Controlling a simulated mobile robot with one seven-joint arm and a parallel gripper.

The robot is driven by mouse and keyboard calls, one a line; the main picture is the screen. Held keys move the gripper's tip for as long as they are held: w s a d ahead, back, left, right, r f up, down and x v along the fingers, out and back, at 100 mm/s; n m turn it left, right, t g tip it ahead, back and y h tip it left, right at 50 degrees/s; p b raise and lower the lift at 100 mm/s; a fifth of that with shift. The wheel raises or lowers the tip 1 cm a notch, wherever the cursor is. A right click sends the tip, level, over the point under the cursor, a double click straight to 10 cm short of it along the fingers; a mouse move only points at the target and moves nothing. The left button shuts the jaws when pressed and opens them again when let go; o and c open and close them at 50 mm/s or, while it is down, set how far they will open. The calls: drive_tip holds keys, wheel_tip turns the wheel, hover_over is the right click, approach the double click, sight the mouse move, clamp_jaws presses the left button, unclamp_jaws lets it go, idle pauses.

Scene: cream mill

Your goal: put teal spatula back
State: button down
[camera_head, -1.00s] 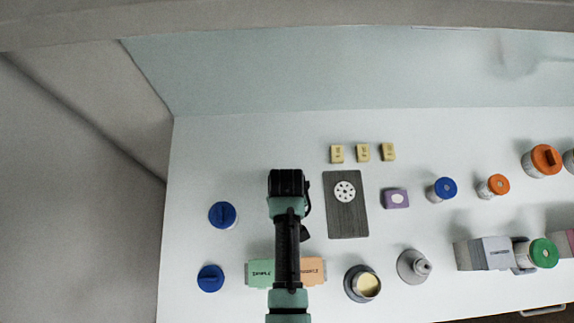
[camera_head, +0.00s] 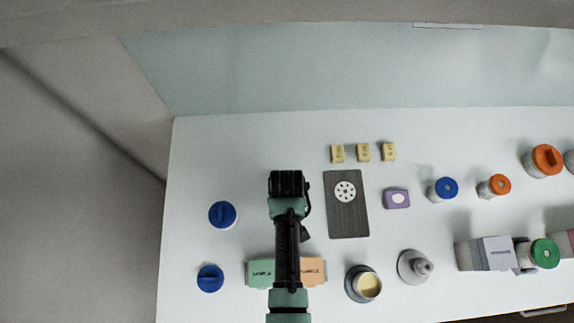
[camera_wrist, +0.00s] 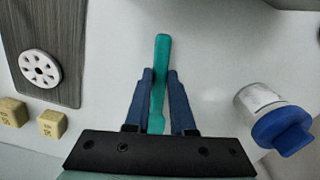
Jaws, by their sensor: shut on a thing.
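The teal spatula (camera_wrist: 160,60) is a slim flat strip in the wrist view, pointing up the picture between the two blue fingers of my gripper (camera_wrist: 159,80). My gripper is shut on it, and part of it extends past the fingertips. In the head view my gripper (camera_head: 287,183) is seen from above, left of the dark board (camera_head: 349,220). The spatula is hidden there under my wrist. I cannot tell how high it is above the white table (camera_head: 190,170).
Two blue-lidded jars (camera_head: 222,214) (camera_head: 210,278) stand left. Green (camera_head: 259,273) and orange boxes (camera_head: 314,271) flank my arm. A cream-filled pot (camera_head: 367,285) and grey bottle (camera_head: 414,266) stand front right. Yellow blocks (camera_head: 363,152) and a purple block (camera_head: 397,198) lie near the board. More jars stand right.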

drive_tip(key=shift+f, duration=0.3)
drive_tip(key=c, duration=0.7)
unclamp_jaws()
